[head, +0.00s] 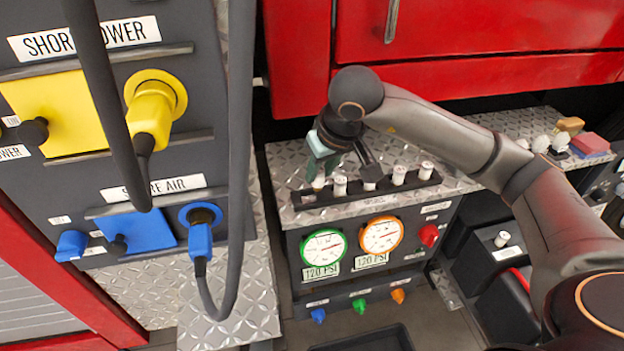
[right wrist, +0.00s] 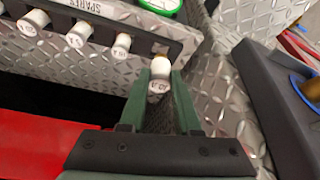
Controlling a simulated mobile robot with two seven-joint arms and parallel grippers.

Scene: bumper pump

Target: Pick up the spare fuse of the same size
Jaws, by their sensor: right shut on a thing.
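A black rack labelled SPARES (head: 300,199) holds a row of white cylindrical fuses on the diamond-plate ledge. My right gripper (head: 320,168) is over the rack's left end in the head view. Its green fingers (right wrist: 161,98) are shut on a white spare fuse (right wrist: 160,74) at the rack's end, also seen in the head view (head: 318,183). I cannot tell whether this fuse still sits in its slot. Other spare fuses (right wrist: 79,35) stand beside it in the rack (right wrist: 125,22); their small markings are hard to read. My left gripper is not in view.
Below the rack is a panel with a green-ringed gauge (head: 323,250) and an orange-ringed gauge (head: 381,236). A single white fuse (head: 501,238) is on a black unit at right. The shore-power panel and hanging cables (head: 240,130) are left; red cabinetry (head: 470,30) is behind.

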